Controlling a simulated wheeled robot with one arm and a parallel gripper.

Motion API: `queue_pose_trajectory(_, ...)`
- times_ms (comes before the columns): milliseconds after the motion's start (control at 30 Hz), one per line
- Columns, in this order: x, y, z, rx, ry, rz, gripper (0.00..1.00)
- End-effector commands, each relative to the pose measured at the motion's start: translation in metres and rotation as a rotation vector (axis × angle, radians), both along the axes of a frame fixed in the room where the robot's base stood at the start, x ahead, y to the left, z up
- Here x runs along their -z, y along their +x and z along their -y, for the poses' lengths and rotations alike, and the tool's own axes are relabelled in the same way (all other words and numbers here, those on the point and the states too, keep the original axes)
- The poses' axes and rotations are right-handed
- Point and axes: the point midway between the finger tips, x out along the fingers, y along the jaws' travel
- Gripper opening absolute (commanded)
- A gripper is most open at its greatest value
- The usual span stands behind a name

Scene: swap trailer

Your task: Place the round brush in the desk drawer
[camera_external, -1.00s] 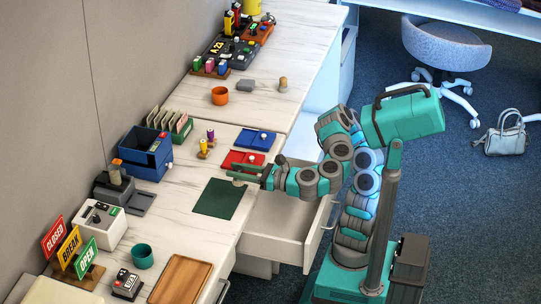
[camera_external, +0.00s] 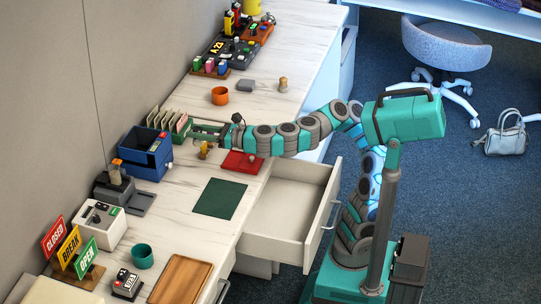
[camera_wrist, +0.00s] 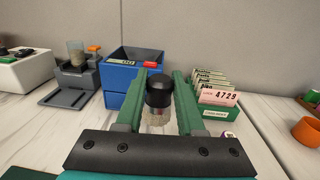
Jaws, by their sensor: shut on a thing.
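The round brush (camera_wrist: 159,93), with a black rounded top and a pale bristly lower part, stands between the two green fingers of my gripper (camera_wrist: 158,110) in the wrist view. My gripper is shut on it. The desk drawer (camera_external: 289,207) is pulled open at the desk's front, below and right of my gripper. Its visible inside is empty.
A blue box (camera_external: 148,152) and a green card rack (camera_external: 172,122) stand close to my gripper. A red tray (camera_external: 243,162) and a dark green mat (camera_external: 220,198) lie between it and the drawer. An orange cup (camera_external: 219,96) stands farther right.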

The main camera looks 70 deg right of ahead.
Motion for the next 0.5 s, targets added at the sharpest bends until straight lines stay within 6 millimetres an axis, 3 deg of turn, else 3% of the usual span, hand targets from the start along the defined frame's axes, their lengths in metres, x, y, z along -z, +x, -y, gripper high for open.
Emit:
queue_pose_trajectory(33, -0.011, 0.015, 0.023, 0.010, 0.010, 0.001, 0.00)
queue_pose_trajectory(200, -0.043, 0.045, 0.078, 0.012, 0.007, 0.004, 0.00)
queue_pose_trajectory(500, -0.085, 0.067, 0.162, 0.043, 0.006, 0.003, 0.00)
